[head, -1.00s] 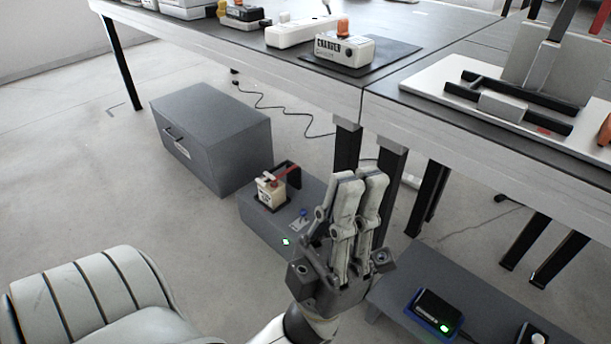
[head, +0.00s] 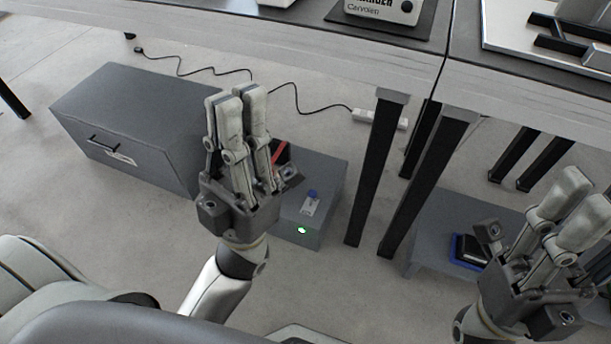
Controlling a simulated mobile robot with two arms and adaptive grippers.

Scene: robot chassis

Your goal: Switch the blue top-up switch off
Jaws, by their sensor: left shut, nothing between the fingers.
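The blue switch (head: 312,193) is small and stands by a pale label plate (head: 309,207) on top of a low grey box (head: 328,173) on the floor. The lever's exact position is too small to tell. My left gripper (head: 239,98) is shut and empty, left of the switch in the head view and apart from it. It hides the box's left part. My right gripper (head: 578,203) is at the right edge, with its fingers close together; whether they meet is unclear.
A larger grey drawer cabinet (head: 140,115) stands left. A red-handled part (head: 279,155) on the low box is partly hidden behind my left gripper. Dark table legs (head: 380,165) rise right of the box. A low grey bench (head: 455,215) carries a blue-edged device (head: 468,250).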

